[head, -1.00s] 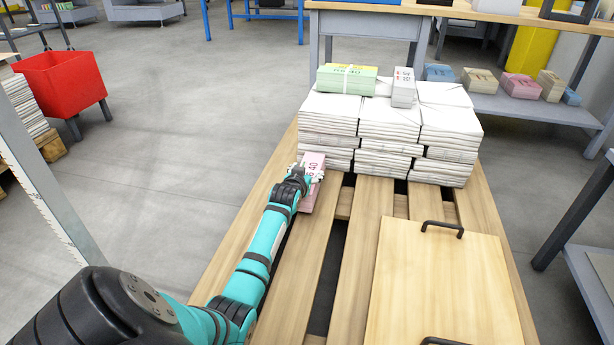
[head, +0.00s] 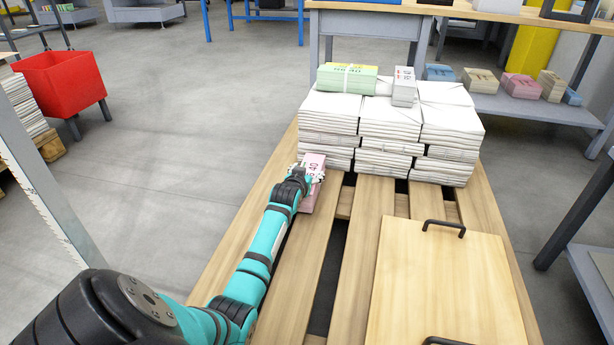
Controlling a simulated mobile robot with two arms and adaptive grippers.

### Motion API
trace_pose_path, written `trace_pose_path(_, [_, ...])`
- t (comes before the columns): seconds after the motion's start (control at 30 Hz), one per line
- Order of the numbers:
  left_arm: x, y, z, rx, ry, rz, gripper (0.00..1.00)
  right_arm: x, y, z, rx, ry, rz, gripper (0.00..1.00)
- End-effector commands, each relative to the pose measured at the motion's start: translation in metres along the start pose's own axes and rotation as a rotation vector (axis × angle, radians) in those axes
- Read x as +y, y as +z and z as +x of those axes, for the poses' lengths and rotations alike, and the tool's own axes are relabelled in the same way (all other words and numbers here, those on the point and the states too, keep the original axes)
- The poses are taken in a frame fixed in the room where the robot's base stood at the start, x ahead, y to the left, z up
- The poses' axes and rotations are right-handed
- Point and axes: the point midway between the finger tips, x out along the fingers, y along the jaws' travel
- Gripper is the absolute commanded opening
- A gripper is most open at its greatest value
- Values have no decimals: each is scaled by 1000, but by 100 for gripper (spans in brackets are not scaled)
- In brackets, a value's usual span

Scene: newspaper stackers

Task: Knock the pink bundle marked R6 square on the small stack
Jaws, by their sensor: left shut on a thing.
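A pink bundle (head: 314,165) lies on the near left of the pallet, in front of the white paper stacks. Its printed mark is partly covered and I cannot read it as R6. My left gripper (head: 303,172) is at the bundle's left side, shut on it. Part of the bundle and the fingertips are hidden by the gripper and wrist. Whether a small stack lies under the bundle is hard to tell, though pink shows lower down beside the wrist. My right gripper is not in view.
White paper stacks (head: 390,125) stand behind, with a green and yellow bundle (head: 347,79) and a grey-white bundle (head: 404,87) on top. A wooden board (head: 440,290) with black handles lies on the pallet (head: 480,215) at right. A red bin (head: 62,82) stands far left.

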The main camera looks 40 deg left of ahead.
Motion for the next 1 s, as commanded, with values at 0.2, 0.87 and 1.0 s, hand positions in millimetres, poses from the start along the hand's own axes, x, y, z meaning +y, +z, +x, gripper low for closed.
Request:
trace_pose_path(0.2, [0,-7,3,12,0,0,7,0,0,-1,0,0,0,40])
trace_pose_path(0.87, [-1,-11,14,12,0,-1,7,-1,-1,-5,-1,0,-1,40])
trace_pose_path(1.0, [-1,-12,16,12,0,-1,7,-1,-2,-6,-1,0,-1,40])
